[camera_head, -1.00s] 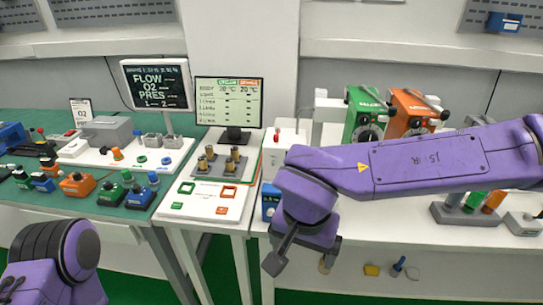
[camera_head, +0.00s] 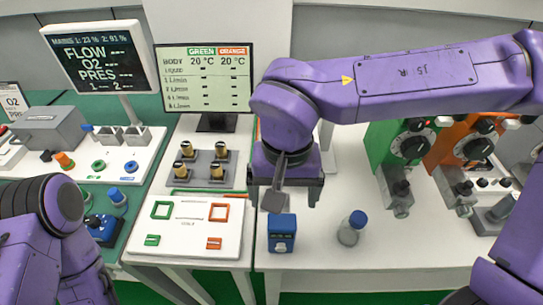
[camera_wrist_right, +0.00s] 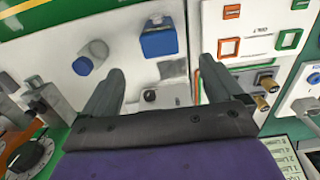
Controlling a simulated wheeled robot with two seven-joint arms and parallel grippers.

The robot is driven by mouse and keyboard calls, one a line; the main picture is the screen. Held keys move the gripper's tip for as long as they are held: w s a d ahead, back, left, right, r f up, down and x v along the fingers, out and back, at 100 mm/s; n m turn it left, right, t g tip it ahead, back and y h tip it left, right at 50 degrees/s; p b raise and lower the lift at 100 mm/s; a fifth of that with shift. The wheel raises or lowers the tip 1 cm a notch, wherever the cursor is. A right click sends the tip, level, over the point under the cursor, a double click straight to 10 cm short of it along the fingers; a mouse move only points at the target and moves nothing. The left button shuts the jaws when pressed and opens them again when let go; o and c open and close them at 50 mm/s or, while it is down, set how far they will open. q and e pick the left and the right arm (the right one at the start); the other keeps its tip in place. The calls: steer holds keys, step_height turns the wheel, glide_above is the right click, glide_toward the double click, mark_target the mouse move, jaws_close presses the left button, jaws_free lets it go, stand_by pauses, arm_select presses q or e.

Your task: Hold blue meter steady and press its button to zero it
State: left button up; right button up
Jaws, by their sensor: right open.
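In the wrist view the two dark fingers of my right gripper (camera_wrist_right: 160,82) stand wide apart. The meter's button cannot be made out clearly. My left arm shows at the lower left, but its gripper is out of view.
A white panel (camera_head: 190,226) with green and orange squares lies to the left. Brass posts on a grey block (camera_head: 203,165) stand behind it. Green (camera_head: 385,150) and orange (camera_head: 455,150) dial units are at right.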

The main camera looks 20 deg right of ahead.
mark_target(282, 221)
steer(key=shift+w, duration=0.45)
steer(key=shift+f, duration=0.35)
steer(key=f, duration=0.1)
steer(key=s+f, duration=0.1)
steer(key=f, duration=0.1)
steer(key=s+f, duration=0.1)
steer(key=shift+f, duration=0.3)
steer(key=f, duration=0.2)
steer(key=w+f+b, duration=0.1)
steer(key=f, duration=0.1)
steer(key=shift+w+f, duration=0.15)
steer(key=shift+f, duration=0.3)
steer(key=shift+s, duration=0.35)
steer(key=c, duration=1.3)
